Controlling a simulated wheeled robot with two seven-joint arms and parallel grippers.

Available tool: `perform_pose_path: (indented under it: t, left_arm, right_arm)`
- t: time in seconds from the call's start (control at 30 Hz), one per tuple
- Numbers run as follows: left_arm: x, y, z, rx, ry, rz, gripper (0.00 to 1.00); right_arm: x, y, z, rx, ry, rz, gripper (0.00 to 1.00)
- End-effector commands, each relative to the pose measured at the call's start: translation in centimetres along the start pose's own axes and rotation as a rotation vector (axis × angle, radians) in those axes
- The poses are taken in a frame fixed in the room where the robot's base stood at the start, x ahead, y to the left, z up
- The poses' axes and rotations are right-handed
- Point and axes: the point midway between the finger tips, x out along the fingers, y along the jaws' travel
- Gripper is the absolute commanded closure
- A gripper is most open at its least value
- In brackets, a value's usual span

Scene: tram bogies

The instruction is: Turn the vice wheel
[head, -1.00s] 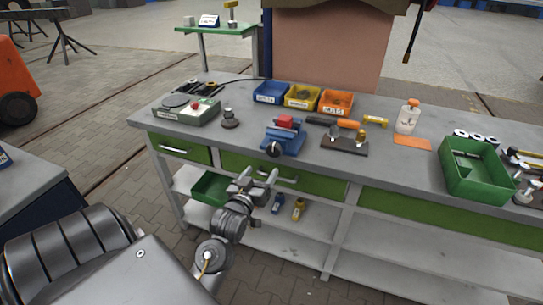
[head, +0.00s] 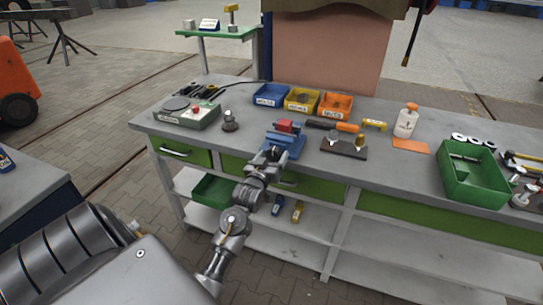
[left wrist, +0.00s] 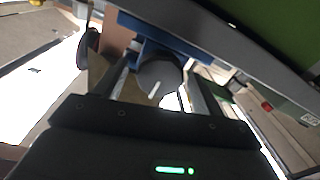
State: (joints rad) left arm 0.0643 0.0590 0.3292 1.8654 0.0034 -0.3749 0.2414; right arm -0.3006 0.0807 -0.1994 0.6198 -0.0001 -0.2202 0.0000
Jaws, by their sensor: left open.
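The blue vice (head: 287,138) with a red block (head: 285,126) in its jaws stands at the front edge of the workbench (head: 235,145). My left gripper (head: 268,156) is open in front of it and hides the vice wheel in the head view. In the left wrist view the wheel (left wrist: 160,74) is a dark round knob with a white mark, between the open fingers of my left gripper (left wrist: 162,88). Whether the fingers touch the wheel, I cannot tell. My right gripper is not in view.
Blue, yellow and orange bins (head: 335,105) stand behind. A dark plate (head: 343,149) and a green tray (head: 470,175) lie to the right. Green drawers (head: 180,151) are below the bench top.

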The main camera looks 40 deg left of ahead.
Motion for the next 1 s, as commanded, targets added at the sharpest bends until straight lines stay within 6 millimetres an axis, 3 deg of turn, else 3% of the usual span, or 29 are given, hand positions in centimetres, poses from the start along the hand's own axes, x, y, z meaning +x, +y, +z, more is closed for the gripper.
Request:
perform_pose_path:
  t: [0.23, 0.6, 1.0]
  left_arm:
    - [0.10, -0.01, 0.01, 0.000, 0.000, 0.000, 0.30]
    - [0.07, -0.03, 0.01, 0.000, 0.000, -0.001, 0.75]
    - [0.07, -0.04, -0.17, 0.094, 0.000, -0.002, 0.75]
  right_arm:
    - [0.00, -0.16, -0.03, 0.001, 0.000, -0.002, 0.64]
    - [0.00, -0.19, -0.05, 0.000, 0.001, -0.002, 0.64]
    - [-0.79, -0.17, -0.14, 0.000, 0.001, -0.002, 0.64]
